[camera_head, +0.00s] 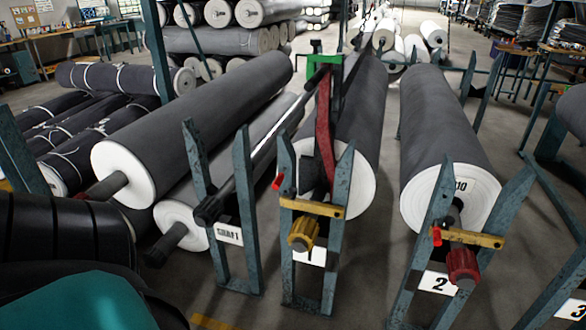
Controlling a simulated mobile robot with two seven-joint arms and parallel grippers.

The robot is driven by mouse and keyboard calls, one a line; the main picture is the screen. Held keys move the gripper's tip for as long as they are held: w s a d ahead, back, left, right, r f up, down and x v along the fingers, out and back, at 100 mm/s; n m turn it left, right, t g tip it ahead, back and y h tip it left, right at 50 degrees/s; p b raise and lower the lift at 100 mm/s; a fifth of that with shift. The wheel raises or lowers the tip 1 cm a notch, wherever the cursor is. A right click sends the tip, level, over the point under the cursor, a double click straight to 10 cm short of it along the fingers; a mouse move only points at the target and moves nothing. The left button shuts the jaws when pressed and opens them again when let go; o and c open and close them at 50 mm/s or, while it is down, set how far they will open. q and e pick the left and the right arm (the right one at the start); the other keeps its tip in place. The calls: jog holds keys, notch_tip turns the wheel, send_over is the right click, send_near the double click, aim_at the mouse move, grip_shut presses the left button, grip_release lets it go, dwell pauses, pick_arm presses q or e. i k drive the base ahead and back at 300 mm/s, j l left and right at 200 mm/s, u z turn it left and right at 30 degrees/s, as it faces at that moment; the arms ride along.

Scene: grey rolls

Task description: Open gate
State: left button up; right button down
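A yellow shaft end (303,234) shows below the first bar, and a red shaft end (463,268) below the second. Neither of my grippers is in view.
Large grey rolls (440,130) lie behind the stands. A dark shaft (262,155) rests on the stand labelled SHAFT. A green block (324,68) with a red arm (325,125) stands above the middle roll. Floor shows between the stands.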

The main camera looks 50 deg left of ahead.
aim_at(291, 201)
jog(key=j, duration=0.9)
jog(key=i+j, duration=0.15)
jog(key=j, duration=0.15)
jog(key=i+j, duration=0.15)
jog(key=j, duration=0.15)
jog(key=i+j, duration=0.1)
jog(key=j, duration=0.2)
